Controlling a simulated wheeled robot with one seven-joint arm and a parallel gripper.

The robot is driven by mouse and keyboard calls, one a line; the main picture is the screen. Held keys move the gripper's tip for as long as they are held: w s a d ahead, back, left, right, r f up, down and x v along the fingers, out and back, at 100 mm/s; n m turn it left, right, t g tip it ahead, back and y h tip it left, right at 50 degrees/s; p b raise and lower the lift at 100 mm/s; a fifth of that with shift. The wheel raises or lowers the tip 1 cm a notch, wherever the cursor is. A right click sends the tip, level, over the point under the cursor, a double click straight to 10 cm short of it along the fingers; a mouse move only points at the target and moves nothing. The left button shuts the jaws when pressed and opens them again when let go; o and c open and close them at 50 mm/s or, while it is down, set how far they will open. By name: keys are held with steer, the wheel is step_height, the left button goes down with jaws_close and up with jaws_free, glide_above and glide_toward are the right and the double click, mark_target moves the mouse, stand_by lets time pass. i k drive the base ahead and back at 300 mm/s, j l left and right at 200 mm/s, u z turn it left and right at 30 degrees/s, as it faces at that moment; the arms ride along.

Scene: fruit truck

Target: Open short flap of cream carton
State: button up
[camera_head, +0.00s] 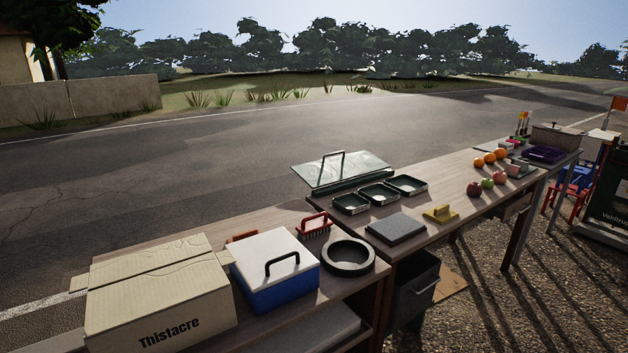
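The cream carton (160,310), printed "Thistacre" on its front side, stands at the left end of the near wooden table. Its top panels (150,265) lie nearly flat, with a seam across them and a wavy torn-looking line along it. A small tab or flap edge (79,283) sticks out at the carton's left side, and another bit (225,257) shows at the right. I cannot tell which of these is the short flap. My gripper is not in view.
A blue box with a white lid and black handle (273,270) stands close to the carton's right. Beyond it are a red-handled brush (314,226) and a dark round bowl (348,257). Trays (379,194) and fruit (487,183) lie farther along. Open road lies behind the tables.

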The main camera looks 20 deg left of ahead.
mark_target(103, 273)
steer(key=i+u, duration=0.2)
steer(key=u, duration=0.2)
steer(key=i+l+u, duration=0.1)
steer(key=u, duration=0.35)
steer(key=i+l+u, duration=0.1)
steer(key=u, duration=0.3)
steer(key=i+l+u, duration=0.2)
steer(key=u, duration=0.2)
steer(key=i+l+u, duration=0.15)
steer(key=u, duration=0.3)
steer(key=i+l+u, duration=0.25)
steer(key=l+u, duration=0.3)
steer(key=i+l+u, duration=0.1)
steer(key=l+u, duration=0.15)
steer(key=l, duration=0.15)
